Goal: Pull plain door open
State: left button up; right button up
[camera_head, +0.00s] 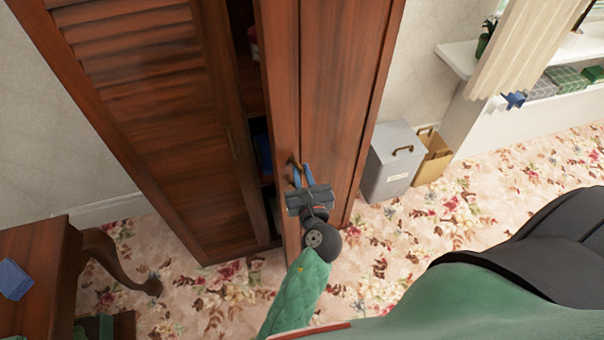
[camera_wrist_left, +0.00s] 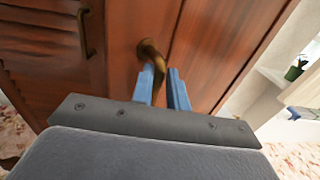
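The plain door (camera_head: 340,80) is the right door of a brown wooden wardrobe. It stands ajar, with a dark gap between it and the louvered door (camera_head: 150,75). Its curved brass handle (camera_head: 293,165) also shows in the left wrist view (camera_wrist_left: 149,49). My left gripper (camera_head: 301,177) is at this handle. In the left wrist view its two blue fingers (camera_wrist_left: 167,75) stand close together on either side of the handle's lower part and appear shut on it. My right gripper is in neither view.
Blue and red items show inside the gap. A grey box (camera_head: 388,165) and a tan box (camera_head: 433,160) stand right of the wardrobe. A wooden table (camera_head: 40,245) is at lower left. Flowered carpet (camera_head: 400,240) lies open in front of the wardrobe.

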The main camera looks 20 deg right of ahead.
pick_arm(q)
jog(key=s+d, duration=0.1)
jog(key=s, duration=0.8)
jog(key=shift+d+p, duration=0.3)
jog(key=shift+p, duration=0.15)
dwell(0.7)
jog(key=shift+p, duration=0.4)
